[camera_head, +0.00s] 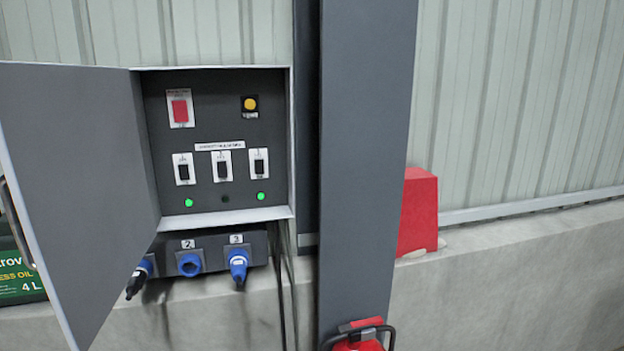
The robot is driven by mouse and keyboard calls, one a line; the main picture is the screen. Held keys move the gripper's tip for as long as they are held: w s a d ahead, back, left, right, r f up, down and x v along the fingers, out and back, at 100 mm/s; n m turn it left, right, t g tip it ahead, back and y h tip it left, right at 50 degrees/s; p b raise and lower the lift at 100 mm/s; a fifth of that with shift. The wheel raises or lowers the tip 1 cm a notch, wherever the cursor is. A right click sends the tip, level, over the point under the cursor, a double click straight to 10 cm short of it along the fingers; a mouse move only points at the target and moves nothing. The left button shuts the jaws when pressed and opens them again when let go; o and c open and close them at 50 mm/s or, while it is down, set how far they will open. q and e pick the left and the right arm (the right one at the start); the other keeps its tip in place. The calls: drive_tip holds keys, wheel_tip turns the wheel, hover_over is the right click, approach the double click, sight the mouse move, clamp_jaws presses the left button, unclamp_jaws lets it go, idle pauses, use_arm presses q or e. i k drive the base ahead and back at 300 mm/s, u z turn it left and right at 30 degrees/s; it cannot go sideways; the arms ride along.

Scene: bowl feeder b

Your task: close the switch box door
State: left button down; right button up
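The switch box (215,217) hangs on the wall left of the middle. Its grey door (75,170) is hinged on the box's left side and stands wide open, swung out toward me and to the left. Inside, the panel (215,110) carries a red switch (180,109), a yellow button (250,104), several black rocker switches (222,166) and two lit green lamps (189,202). Neither of my grippers shows in the head view.
Blue sockets and plugs (238,265) sit below the box, with black cables hanging down. A grey pillar (365,160) stands to its right. A red block (418,212) rests on the concrete ledge (500,280). A green oil can (18,282) is partly hidden behind the door.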

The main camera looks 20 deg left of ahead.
sight(75, 196)
drive_tip(key=z, duration=2.1)
drive_tip(key=k, duration=1.25)
drive_tip(key=u, duration=2.65)
